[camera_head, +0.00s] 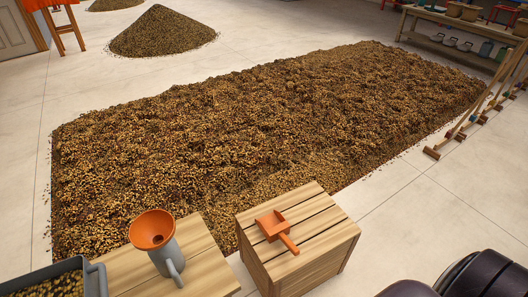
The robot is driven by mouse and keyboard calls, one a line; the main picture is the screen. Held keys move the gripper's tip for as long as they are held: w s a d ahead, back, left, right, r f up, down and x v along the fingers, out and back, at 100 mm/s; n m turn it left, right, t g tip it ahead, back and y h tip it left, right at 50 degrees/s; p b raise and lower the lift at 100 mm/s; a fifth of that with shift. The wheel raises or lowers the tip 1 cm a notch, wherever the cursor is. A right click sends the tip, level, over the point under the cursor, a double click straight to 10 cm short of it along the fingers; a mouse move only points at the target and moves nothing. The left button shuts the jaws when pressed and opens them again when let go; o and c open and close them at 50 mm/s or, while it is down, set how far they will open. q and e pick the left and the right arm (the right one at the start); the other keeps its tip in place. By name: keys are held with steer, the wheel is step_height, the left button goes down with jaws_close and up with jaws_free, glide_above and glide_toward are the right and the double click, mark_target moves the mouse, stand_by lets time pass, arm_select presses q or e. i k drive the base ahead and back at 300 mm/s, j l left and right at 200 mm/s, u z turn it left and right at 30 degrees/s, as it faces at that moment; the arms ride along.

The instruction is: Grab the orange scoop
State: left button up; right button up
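The orange scoop (271,225) lies on the slatted top of a wooden crate (318,226) in the lower middle of the head view. Its flat pan faces up and left, and its short handle points toward the lower right. Nothing touches the scoop apart from the crate top. Neither of my grippers is in view.
Left of the crate, a wooden table (205,262) holds a grey jug with an orange funnel (152,229) and a grey bin of beans (97,280). A large bed of beans (260,130) spreads behind. Wooden rakes (478,110) stand at right. Dark rounded shapes fill the lower right corner.

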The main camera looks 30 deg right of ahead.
mark_target(280, 233)
steer(key=z, duration=1.05)
